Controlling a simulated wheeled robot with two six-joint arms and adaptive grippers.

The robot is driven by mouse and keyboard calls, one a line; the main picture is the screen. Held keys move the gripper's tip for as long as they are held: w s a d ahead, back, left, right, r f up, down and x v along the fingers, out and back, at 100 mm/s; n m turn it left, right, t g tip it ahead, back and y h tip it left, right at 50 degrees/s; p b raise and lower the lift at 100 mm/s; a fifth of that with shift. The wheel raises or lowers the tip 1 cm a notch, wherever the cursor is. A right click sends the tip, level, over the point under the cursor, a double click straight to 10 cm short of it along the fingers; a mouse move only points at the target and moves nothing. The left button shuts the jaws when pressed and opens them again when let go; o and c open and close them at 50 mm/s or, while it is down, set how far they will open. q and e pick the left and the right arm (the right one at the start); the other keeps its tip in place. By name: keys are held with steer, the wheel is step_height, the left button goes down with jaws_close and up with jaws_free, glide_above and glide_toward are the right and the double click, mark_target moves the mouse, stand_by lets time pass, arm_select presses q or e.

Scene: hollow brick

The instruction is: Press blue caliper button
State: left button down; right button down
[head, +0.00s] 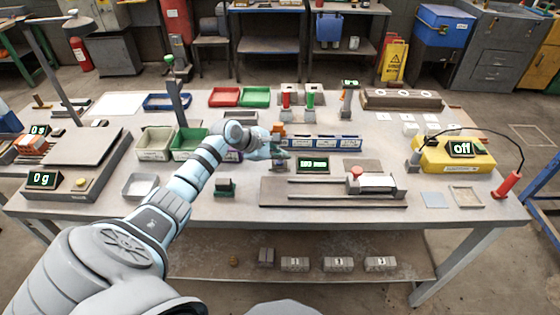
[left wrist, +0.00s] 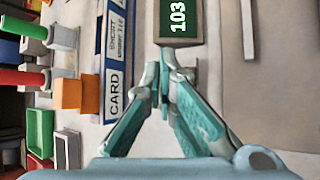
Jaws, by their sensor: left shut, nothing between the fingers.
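My left gripper (head: 284,154) is shut and empty, just left of this display. In the left wrist view its fingertips (left wrist: 162,76) are together, pointing toward the display end. A small dark block with a bluish face (head: 279,165) is right below the fingertips in the head view. I cannot tell if they touch. No blue caliper button shows clearly; the gripper may hide it. My right gripper is not in view.
A blue-and-white labelled rack (head: 325,142) lies just behind the display, with an orange block (head: 278,129) near its left end. Green bin (head: 188,143) stands left.

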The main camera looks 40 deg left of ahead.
mark_target(281, 163)
arm_select(q)
steer(key=shift+f, duration=0.35)
steer(key=shift+r, duration=0.1)
stand_by(0.5)
steer(key=shift+r+p, duration=0.7)
steer(key=shift+p, duration=0.55)
step_height(281, 163, up, 5)
steer(key=p, duration=0.6)
steer(key=shift+r, duration=0.1)
steer(key=shift+d, duration=0.1)
